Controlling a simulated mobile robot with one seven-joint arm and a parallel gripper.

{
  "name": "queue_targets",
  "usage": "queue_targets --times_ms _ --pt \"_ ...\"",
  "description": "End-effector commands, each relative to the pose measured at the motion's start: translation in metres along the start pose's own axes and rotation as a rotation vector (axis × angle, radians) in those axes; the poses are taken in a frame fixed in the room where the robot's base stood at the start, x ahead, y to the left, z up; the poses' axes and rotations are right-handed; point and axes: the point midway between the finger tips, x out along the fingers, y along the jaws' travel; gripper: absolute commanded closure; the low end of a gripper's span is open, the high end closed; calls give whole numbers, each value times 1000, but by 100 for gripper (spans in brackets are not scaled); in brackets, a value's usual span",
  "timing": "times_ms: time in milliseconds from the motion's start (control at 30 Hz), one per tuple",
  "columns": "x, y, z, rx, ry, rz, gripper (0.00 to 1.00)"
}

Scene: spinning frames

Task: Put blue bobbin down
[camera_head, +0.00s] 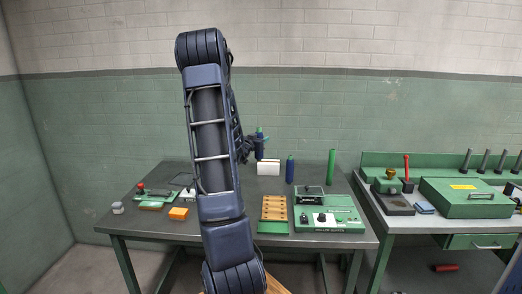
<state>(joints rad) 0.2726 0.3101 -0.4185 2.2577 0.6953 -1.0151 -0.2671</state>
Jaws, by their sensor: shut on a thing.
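My gripper (257,146) is small in the head view, at the far end of my arm and above the back of the left table. It is shut on a blue bobbin (260,134), which stands roughly upright, with a greenish top. The bobbin's lower part is hard to make out against a white block (268,167) just below. A second blue bobbin (290,169) stands upright on the table to the right. A taller green bobbin (331,166) stands further right. I cannot tell whether the held bobbin touches the white block.
The grey table (145,221) also bears a wooden peg board (273,208), a green control box (329,214), an orange block (178,213) and a small red-handled device (153,196). A second bench with a green case (466,197) stands right. My arm hides the table's middle.

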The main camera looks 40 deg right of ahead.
Motion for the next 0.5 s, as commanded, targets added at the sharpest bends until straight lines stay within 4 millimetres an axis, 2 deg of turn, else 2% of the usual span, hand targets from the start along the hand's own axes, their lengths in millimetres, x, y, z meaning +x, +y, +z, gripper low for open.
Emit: queue_targets --times_ms 100,333,433,500 --pt "0 0 -12 2 1 1 86" --pt "0 -3 -19 1 0 -3 86" --pt "1 -17 -19 2 0 -20 86" --pt "2 -34 -19 3 -3 -41 86"
